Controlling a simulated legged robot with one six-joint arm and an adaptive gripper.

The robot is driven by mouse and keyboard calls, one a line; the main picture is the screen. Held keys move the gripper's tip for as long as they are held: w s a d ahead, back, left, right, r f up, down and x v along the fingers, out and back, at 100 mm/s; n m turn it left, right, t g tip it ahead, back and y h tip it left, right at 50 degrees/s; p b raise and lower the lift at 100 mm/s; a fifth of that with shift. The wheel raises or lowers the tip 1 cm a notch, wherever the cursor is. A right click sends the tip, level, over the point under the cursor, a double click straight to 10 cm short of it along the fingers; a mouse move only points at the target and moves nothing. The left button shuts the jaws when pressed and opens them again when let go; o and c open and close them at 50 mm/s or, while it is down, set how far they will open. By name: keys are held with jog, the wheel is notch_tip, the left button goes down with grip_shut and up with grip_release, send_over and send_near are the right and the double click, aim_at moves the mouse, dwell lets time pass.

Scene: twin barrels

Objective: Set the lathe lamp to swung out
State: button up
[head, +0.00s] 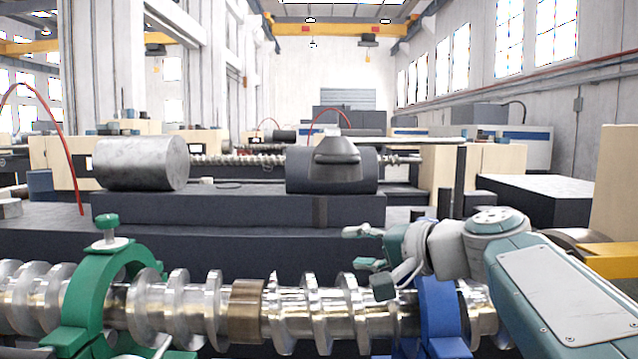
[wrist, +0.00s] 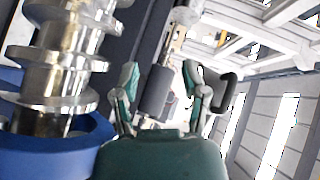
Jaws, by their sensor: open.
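What looks like the lathe lamp is a dark grey cone-shaped head (head: 337,150) in the head view. It shows in front of and above a dark cylinder (head: 300,172) on the lathe bed behind the screw shaft. Whether it touches the cylinder I cannot tell. My gripper (head: 362,248) is open and empty, pointing left, above the shaft and lower in the picture than the lamp. In the wrist view my open fingers (wrist: 160,75) frame a dark grey cylinder (wrist: 155,92) farther off. I cannot make out the lamp surely there.
A shiny screw shaft (head: 190,306) runs across the front, with a green clamp ring (head: 82,300) at left and a blue one (head: 440,315) close under my gripper. A grey metal cylinder (head: 142,164) lies on the dark bed (head: 230,208). A thin dark post (head: 460,185) stands right.

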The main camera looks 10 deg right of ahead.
aim_at(345, 163)
jog(key=w+d+r+m+t+y, duration=0.1)
jog(key=w+d+r+t, duration=0.15)
jog(key=r, duration=0.25)
jog(key=w+d+r+m+t+y, duration=0.1)
jog(key=d+r+t, duration=0.1)
jog(key=d+r, duration=0.25)
jog(key=shift+g, duration=0.25)
jog(key=x, duration=1.2)
jog(key=shift+s+a+r, duration=0.2)
jog(key=shift+s+a, duration=0.05)
grip_shut()
